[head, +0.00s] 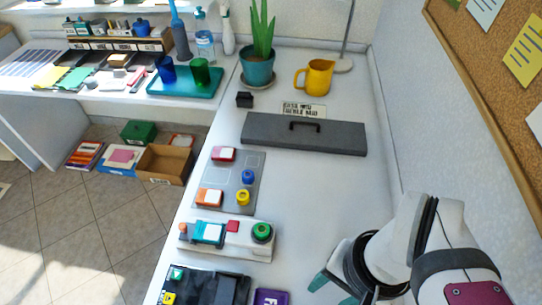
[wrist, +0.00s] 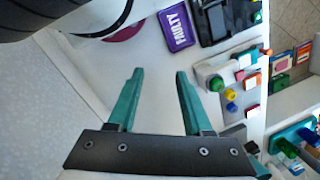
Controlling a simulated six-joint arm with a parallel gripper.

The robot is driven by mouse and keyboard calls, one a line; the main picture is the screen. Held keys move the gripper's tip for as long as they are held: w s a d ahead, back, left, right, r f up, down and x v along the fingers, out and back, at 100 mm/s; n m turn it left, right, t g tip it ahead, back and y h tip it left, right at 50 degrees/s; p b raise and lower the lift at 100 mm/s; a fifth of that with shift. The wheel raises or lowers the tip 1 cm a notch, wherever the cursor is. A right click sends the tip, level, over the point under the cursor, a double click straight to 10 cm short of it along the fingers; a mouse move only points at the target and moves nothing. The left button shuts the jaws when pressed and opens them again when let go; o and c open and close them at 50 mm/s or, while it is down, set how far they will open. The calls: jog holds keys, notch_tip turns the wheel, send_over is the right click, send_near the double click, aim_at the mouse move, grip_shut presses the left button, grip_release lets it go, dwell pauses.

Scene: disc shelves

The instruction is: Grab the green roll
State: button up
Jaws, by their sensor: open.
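A short round green piece (head: 262,231), the likeliest green roll, sits at the right end of a white block (head: 241,249) on the white table in the head view. It also shows in the wrist view (wrist: 217,84), right of my fingers. A green cup-like cylinder (head: 200,71) stands on the teal tray (head: 186,84) at the back left. My gripper (head: 330,289) is at the lower right of the head view, right of the white block and apart from it. In the wrist view, its teal fingers (wrist: 159,73) are spread with nothing between them.
A purple FAULTY bin (wrist: 180,31) and a black device (head: 205,286) lie near the front. A wall stands at the right. The table's right middle is clear.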

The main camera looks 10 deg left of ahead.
jog(key=o, duration=0.4)
jog(key=w+a+f+n+g+h, duration=0.15)
jog(key=w+a+n+h, duration=0.55)
jog(key=n, duration=0.9)
jog(key=a+f+n+t+h, duration=0.3)
jog(key=a+n+t+h, duration=0.25)
jog(key=a+n, duration=0.45)
jog(key=n+t+y, duration=0.1)
jog(key=n+t, duration=0.5)
jog(key=n, duration=0.1)
send_near(260, 230)
jog(key=x, duration=0.9)
